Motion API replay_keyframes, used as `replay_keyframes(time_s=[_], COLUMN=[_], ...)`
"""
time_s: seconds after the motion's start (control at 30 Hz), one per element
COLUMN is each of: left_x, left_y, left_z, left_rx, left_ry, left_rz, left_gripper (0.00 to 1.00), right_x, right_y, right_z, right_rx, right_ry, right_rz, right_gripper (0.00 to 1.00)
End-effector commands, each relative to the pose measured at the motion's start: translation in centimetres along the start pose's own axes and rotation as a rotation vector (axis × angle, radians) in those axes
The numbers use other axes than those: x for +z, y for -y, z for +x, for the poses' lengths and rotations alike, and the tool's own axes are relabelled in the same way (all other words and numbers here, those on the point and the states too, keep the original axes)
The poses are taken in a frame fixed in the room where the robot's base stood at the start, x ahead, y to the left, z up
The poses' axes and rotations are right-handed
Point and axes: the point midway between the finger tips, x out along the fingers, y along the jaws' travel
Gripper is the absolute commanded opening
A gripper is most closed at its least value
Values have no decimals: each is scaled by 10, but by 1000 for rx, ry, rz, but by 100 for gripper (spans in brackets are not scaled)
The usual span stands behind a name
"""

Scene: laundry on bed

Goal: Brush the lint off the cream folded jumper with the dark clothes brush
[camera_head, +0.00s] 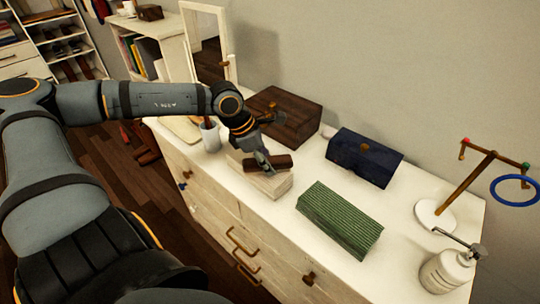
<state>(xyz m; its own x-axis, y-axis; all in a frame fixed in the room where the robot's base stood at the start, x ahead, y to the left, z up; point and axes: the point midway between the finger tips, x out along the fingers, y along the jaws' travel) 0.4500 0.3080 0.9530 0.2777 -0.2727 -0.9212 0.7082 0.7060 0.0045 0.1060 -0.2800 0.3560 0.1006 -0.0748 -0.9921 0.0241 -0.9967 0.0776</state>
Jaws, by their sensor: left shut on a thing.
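The cream folded jumper (276,187) lies on top of the white dresser, near its front edge. The dark clothes brush (267,164) is over the jumper's upper side. My left gripper (262,160) is shut on the brush from above. The brush appears to rest on or just above the jumper; I cannot tell whether they touch. The gripper and brush hide part of the jumper, and no lint can be made out. My right gripper is not in view.
A green ribbed block (340,219) lies right of the jumper. Behind are a dark brown box (287,115) and a navy box (364,158). A cup (209,135) stands left. A jewellery stand (462,185) and pump bottle (446,271) stand right on the dresser top (400,225).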

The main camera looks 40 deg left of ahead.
Motion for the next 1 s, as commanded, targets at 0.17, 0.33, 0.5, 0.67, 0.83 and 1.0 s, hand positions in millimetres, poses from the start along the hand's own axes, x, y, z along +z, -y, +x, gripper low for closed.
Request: replay_keyframes(time_s=[0.17,0.33,0.5,0.67,0.83,1.0], left_x=[-2,-6,-8,-9,-6,-2], left_y=[-6,-8,-9,-8,-4,3], left_z=[-7,-5,-1,1,7,8], left_rx=[-2,0,1,0,2,0], left_ry=[1,1,1,0,0,0], left_rz=[-2,-2,-2,-1,3,3], left_gripper=[4,4,4,4,4,4], right_x=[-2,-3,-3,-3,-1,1], right_y=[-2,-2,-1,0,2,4], right_z=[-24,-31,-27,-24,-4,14], right_rx=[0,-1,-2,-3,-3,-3], right_ry=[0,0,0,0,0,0], right_rz=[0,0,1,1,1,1], right_gripper=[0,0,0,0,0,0])
